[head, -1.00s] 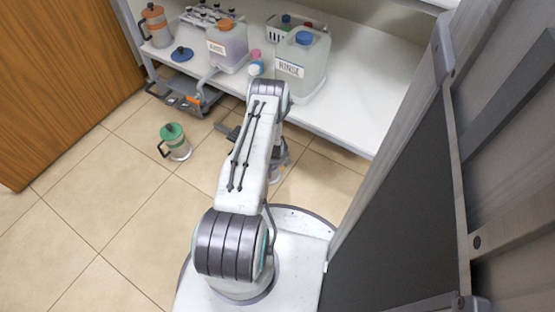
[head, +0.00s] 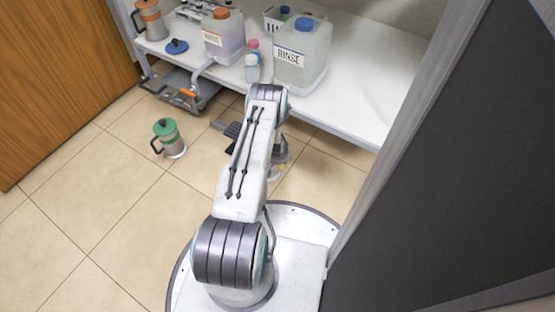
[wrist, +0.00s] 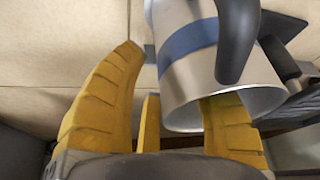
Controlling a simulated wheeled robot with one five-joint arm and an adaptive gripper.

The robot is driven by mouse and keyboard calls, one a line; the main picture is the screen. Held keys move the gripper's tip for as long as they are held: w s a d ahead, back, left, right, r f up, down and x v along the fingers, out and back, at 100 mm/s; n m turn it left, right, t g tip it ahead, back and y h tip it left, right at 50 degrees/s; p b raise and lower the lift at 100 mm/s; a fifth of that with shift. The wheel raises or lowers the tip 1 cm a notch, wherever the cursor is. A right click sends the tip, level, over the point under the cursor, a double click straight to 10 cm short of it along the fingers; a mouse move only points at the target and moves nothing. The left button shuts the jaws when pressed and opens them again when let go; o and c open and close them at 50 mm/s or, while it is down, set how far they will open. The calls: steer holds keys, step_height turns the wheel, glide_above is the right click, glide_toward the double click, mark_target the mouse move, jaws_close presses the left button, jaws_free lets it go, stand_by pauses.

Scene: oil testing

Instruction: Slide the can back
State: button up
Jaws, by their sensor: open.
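In the wrist view a silvery can (wrist: 178,85) with a blue band and a dark handle fills the upper right. Its open rim faces toward me. My gripper (wrist: 172,75) is open, with its yellow left finger apart from the can. The right finger overlaps the can's rim; I cannot tell whether its tip is inside the opening or behind it. In the head view my arm hides most of the gripper, and I cannot make out this can there. Another can (head: 170,140) with a green lid and dark handle stands on the floor.
A white shelf (head: 350,108) at the back holds an orange-lidded can (head: 150,20), a blue lid (head: 177,46), a RINSE container (head: 300,62) and another jug (head: 222,40). A dark panel (head: 450,190) stands close on the right. The floor at left is clear.

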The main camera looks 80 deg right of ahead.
steer(key=shift+o, duration=0.2)
steer(key=shift+f, duration=0.1)
jaws_close()
stand_by(0.4)
